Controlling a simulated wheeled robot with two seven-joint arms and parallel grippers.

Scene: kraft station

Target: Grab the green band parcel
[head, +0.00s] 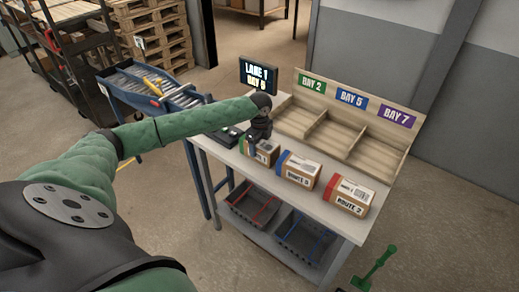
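The green band parcel (267,157) is a brown box at the left end of the row of parcels on the workbench. A little green shows at its left side, and part of its top is hidden by my gripper. My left gripper (259,139) is dark and points down at the top of this parcel. Its fingertips are too small and covered to tell whether they are open or shut, or whether they touch the box. My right gripper is not in view.
A blue-band parcel (300,171) and a red-band parcel (349,195) stand to the right on the bench (304,201). Behind them is a wooden rack (327,131) with three bays. A lane sign (258,76) stands at the back left. Grey bins sit below.

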